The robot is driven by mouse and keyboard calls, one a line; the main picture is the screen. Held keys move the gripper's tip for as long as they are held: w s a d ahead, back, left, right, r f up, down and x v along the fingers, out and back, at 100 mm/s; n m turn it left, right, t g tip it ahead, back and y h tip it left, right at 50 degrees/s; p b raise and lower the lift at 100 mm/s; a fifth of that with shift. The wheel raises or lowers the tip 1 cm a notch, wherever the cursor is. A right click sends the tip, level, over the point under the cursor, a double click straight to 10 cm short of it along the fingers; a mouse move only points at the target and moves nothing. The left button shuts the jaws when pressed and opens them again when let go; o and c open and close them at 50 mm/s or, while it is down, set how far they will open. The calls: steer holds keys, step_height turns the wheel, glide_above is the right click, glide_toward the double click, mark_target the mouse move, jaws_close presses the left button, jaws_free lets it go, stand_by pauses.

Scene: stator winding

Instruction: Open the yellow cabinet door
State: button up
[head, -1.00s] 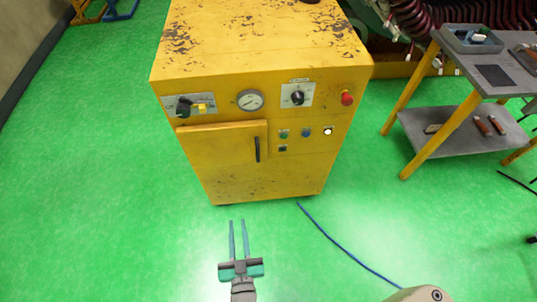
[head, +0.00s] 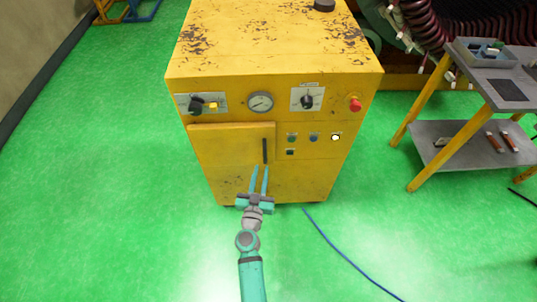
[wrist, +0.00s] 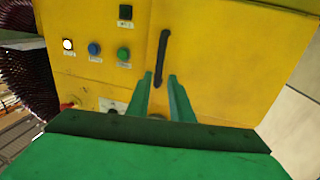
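The yellow cabinet (head: 265,90) stands ahead of me on the green floor. Its door (head: 225,150) is on the left of the front face and looks closed. The dark vertical handle (head: 265,150) sits near the door's right edge; it also shows in the wrist view (wrist: 161,58). My gripper (head: 261,168) is in front of the door, its two fingers apart and empty. The fingertips are just below the handle in the head view. In the wrist view the fingertips (wrist: 160,76) point toward the handle's lower end. I cannot tell whether they touch it.
Several knobs, a gauge (head: 260,102), a red button (head: 355,104) and small buttons (head: 314,138) are on the cabinet front. A grey-topped table (head: 497,85) stands at the right. A blue cable (head: 345,255) lies on the floor. The floor at left is clear.

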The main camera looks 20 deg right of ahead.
mark_target(265, 156)
steer(key=x, duration=0.7)
steer(key=shift+s+d, duration=0.15)
steer(key=shift+d, duration=0.05)
steer(key=shift+w+d, duration=0.3)
steer(key=shift+w, duration=0.4)
